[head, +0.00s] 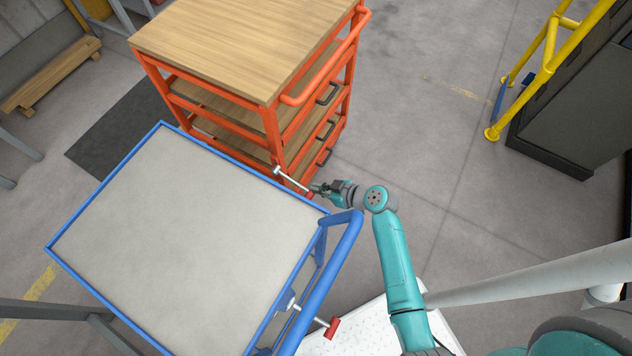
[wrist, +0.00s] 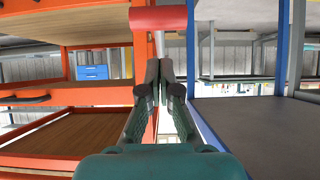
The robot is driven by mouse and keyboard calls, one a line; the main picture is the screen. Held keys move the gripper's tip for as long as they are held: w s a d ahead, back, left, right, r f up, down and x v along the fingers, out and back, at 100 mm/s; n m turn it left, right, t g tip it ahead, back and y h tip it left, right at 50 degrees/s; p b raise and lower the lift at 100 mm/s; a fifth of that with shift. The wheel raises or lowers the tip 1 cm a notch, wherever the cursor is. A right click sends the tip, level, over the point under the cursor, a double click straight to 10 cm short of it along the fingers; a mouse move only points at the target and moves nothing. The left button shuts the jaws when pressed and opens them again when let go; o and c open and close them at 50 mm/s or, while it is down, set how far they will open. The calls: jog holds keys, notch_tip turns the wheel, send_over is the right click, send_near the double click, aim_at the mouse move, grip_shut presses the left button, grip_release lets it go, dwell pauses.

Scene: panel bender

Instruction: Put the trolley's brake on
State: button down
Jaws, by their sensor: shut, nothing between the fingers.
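An orange trolley (head: 215,40) with wooden shelves stands at the top middle of the head view. A lever (head: 293,181) with a pale rod and a red grip (head: 310,194) sticks out by its near corner post. A blue trolley (head: 180,235) with a grey top stands nearer and has a similar lever with a red grip (head: 332,327). My gripper (head: 318,188) is shut and empty beside the first lever's red end. In the wrist view, that red grip (wrist: 158,18) lies just beyond my closed fingertips (wrist: 166,72); I cannot tell whether they touch.
A yellow rail (head: 548,66) and a dark cabinet (head: 575,105) stand at the upper right. The floor between them and the orange trolley is clear.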

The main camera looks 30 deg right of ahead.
aim_at(313, 194)
jog(key=shift+f, duration=2.3)
jog(key=shift+s, duration=0.1)
